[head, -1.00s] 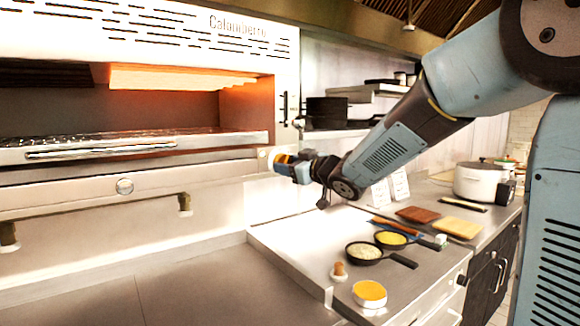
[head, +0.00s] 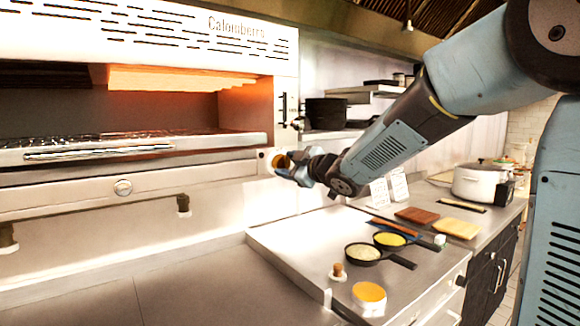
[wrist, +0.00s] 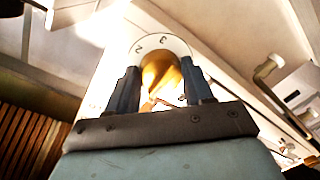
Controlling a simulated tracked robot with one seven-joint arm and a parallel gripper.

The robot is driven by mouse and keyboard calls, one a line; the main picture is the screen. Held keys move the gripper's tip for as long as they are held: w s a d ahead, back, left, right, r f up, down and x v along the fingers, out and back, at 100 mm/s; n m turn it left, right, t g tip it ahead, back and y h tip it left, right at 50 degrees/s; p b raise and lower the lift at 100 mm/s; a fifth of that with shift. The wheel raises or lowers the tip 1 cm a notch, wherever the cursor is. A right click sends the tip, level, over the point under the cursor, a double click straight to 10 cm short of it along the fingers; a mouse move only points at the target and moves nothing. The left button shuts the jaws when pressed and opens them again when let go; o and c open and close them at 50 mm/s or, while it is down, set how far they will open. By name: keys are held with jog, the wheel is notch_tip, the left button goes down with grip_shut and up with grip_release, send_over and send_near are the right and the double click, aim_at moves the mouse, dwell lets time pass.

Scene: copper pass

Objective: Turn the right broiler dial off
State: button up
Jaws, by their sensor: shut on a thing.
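The broiler (head: 205,45) fills the left of the head view, its cavity glowing orange on the right side. The right dial (wrist: 160,75) shows in the wrist view as a shiny brass-coloured knob in front of a white numbered plate with a 2 and a 3 visible. My gripper (head: 284,164) is at the right end of the broiler's front panel in the head view. Its two fingers stand on either side of the dial in the wrist view, shut on it. In the head view my gripper partly covers the dial.
Below the panel, a steel counter holds two small pans (head: 364,252), a wooden-handled item (head: 338,272) and a yellow-topped container (head: 369,297). Cutting boards (head: 417,215) and a white pot (head: 479,181) stand farther right. The counter at the lower left is clear.

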dwell(0.3)
jog(key=o, duration=1)
jog(key=shift+d, duration=0.1)
jog(key=v, duration=1.3)
jog(key=shift+s+d, duration=0.2)
jog(key=shift+s, duration=0.05)
jog(key=shift+d, duration=0.1)
